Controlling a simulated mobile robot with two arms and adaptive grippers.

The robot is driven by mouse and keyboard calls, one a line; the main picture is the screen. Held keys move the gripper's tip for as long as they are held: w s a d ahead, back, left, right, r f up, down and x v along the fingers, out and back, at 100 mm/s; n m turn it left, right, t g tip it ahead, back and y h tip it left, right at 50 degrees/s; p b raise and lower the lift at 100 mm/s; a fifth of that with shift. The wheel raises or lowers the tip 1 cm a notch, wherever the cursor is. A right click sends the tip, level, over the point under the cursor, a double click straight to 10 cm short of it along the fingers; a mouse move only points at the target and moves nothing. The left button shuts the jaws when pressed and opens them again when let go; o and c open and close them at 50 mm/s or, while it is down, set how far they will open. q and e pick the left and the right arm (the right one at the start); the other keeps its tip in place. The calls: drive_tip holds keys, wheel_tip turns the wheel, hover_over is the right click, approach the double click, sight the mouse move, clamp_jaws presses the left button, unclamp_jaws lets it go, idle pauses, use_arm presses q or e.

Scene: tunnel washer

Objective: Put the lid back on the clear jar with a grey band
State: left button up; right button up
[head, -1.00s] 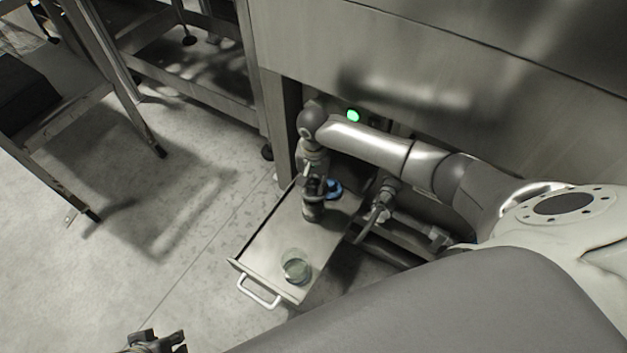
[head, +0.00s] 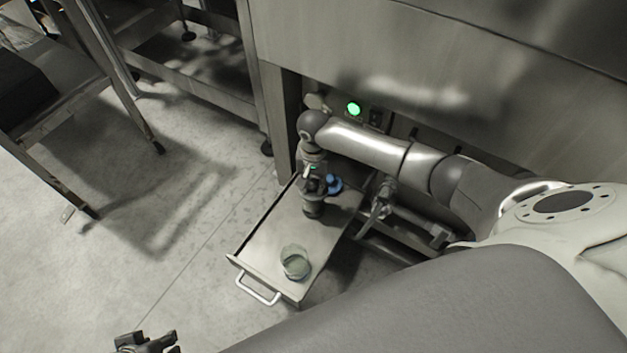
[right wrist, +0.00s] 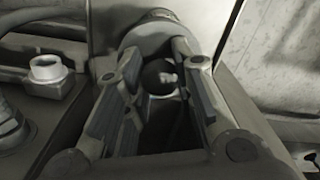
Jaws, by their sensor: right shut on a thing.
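A clear open jar (head: 295,263) with pale greenish contents stands upright near the handle end of the steel tray; its band is not clear at this size. My right gripper (head: 313,196) points down over the far half of the tray, away from the jar. In the right wrist view its fingers (right wrist: 165,85) are shut on a dark round knob (right wrist: 160,74), seemingly the lid's. A dark cylindrical shape (head: 313,210) shows just below the gripper; I cannot tell its parts. My left gripper (head: 147,344) shows only partly at the bottom edge.
A steel machine wall rises behind.

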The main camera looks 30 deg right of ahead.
use_arm(q)
drive_tip(key=shift+r+p, duration=0.6)
drive_tip(key=shift+p, duration=0.05)
idle(0.9)
drive_tip(key=shift+w+f, duration=0.15)
drive_tip(key=shift+f, duration=0.35)
drive_tip(key=shift+w+f, duration=0.15)
drive_tip(key=shift+f, duration=0.15)
drive_tip(key=shift+d, duration=0.1)
drive_tip(key=shift+w+f+p, duration=0.15)
drive_tip(key=shift+f+p, duration=0.15)
drive_tip(key=shift+p, duration=0.05)
drive_tip(key=shift+w+f, duration=0.1)
